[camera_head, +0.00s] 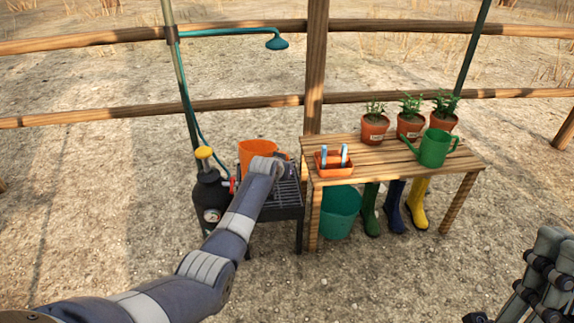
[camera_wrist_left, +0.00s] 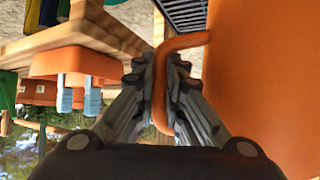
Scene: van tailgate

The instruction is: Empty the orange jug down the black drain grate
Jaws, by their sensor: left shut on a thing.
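The orange jug (camera_head: 257,149) is at the back of the black drain grate (camera_head: 286,196), its wide mouth facing up, looking about upright. I cannot tell whether it rests on the grate or hangs just above it; my arm hides its lower part. In the left wrist view, my left gripper (camera_wrist_left: 160,75) is shut on the handle of the orange jug, whose side (camera_wrist_left: 265,80) fills the right of the picture. In the head view my own wrist covers those fingers. My right gripper (camera_head: 540,280) is at the lower right, far from the jug; its fingers are unclear.
A dark pressure sprayer (camera_head: 211,195) with a yellow handle stands left of the grate. The wooden table (camera_head: 400,152) at right holds potted plants, a green watering can (camera_head: 436,148) and an orange tray (camera_head: 333,165). A teal bucket (camera_head: 339,212) and boots are below. A shower pipe rises behind.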

